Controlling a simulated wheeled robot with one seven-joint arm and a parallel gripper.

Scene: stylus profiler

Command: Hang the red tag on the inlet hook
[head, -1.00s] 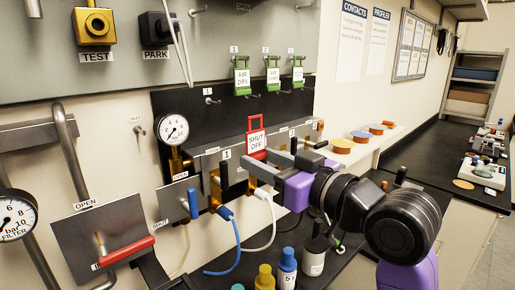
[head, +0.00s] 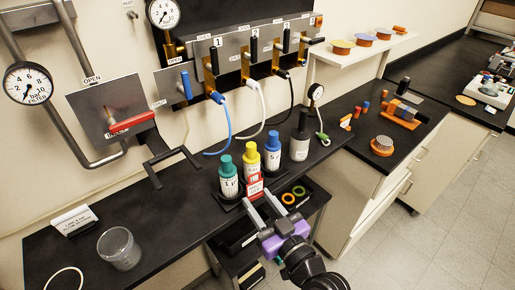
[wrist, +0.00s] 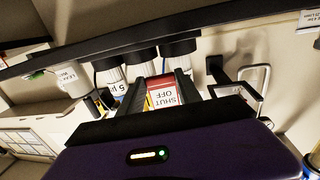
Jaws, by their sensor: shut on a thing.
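The red tag (head: 254,185), with a white SHUT OFF label, is held between the fingers of my gripper (head: 262,204). It is in front of the capped bottles, low over the bench front. In the wrist view the tag (wrist: 161,95) sits between both fingers, its lettering upside down. A small wall hook (head: 132,15), which looks like the inlet hook, is at the top left of the head view, far from my gripper. Its label is too small to read for certain.
Bottles with green (head: 228,165), yellow (head: 251,157) and blue (head: 273,146) caps stand close behind the tag. A red-handled valve (head: 131,123) and a black bracket (head: 165,160) stick out at left. A clear beaker (head: 119,248) stands on the left bench.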

